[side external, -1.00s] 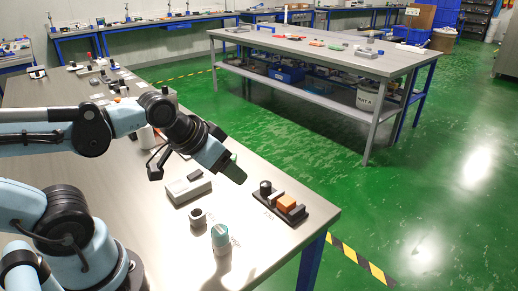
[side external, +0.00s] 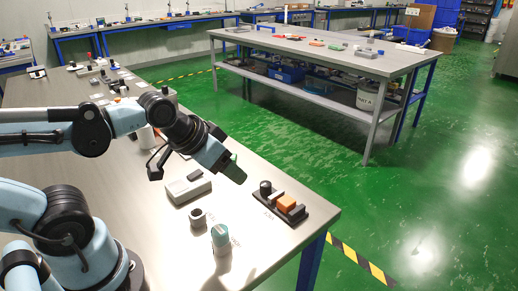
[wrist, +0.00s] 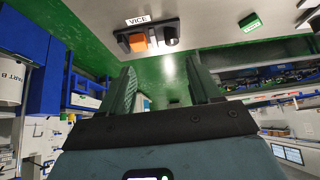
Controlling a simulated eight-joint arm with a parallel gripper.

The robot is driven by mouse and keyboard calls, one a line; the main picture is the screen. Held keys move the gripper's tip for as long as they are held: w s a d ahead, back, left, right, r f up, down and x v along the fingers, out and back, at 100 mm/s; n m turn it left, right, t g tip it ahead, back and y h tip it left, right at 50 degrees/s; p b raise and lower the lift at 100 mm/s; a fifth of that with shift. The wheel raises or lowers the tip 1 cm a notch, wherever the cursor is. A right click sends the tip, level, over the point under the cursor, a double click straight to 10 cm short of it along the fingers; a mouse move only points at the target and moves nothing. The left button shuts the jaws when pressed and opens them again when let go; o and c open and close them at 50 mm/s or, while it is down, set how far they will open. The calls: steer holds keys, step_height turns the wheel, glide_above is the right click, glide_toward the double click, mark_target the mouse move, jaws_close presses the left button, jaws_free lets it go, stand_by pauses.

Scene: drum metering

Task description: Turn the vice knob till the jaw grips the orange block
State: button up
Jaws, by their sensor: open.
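In the wrist view the orange block (wrist: 138,43) and the black knob (wrist: 170,34) show at the top, by a VICE label (wrist: 137,21). My gripper (side external: 238,173) is in the air, up and left of the knob. Its fingers (wrist: 163,82) are apart, with nothing between them.
The bench edge is close behind and right of the vice. Another table (side external: 330,55) stands farther back.

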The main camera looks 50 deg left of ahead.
steer(key=shift+c, duration=0.2)
steer(key=n+g, duration=0.7)
steer(key=n, duration=0.8)
glide_above(267, 184)
steer(key=f, duration=0.1)
step_height(267, 184, down, 12)
steer(key=shift+s+r, duration=0.1)
steer(key=shift+r, duration=0.1)
steer(key=c, duration=1.1)
